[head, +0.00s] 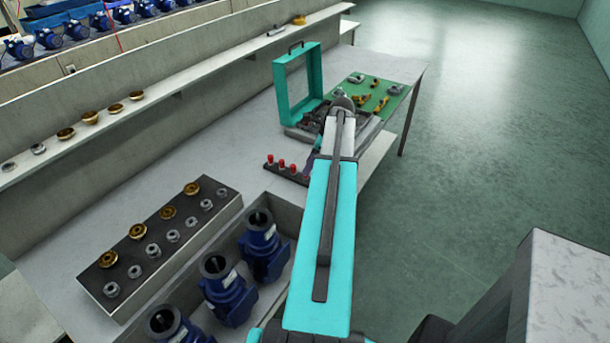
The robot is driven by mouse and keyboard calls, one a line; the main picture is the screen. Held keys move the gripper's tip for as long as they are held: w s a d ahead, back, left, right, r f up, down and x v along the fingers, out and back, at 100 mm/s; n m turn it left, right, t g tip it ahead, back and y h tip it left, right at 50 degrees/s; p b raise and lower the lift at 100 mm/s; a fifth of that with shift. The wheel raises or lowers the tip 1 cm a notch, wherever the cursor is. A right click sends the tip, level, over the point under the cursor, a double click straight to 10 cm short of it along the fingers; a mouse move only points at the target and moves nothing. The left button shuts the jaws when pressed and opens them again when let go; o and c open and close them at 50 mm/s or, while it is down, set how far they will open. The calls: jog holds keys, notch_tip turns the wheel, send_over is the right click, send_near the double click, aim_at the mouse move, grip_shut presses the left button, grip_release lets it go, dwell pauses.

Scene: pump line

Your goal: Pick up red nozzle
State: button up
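Red nozzles (281,163) stand upright in a short row on a dark holder (286,174) on the table, just left of my arm. Three red tops show clearly; the right end of the row is partly covered by my arm. My arm reaches away from me over the table and passes beside the holder. A dark part at the arm's left edge, close to the row, may belong to my gripper (317,148). Its fingers are hidden behind the arm, so I cannot see whether they are open or hold anything.
An open teal case (298,85) and a green mat (372,93) with small parts lie behind the holder. A dark tray (130,250) of brass and steel fittings and several blue pumps (228,290) stand nearer. Bare table (190,145) lies left of the holder.

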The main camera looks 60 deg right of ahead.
jog(key=shift+p+x, duration=0.8)
jog(key=shift+x, duration=1.45)
grip_shut()
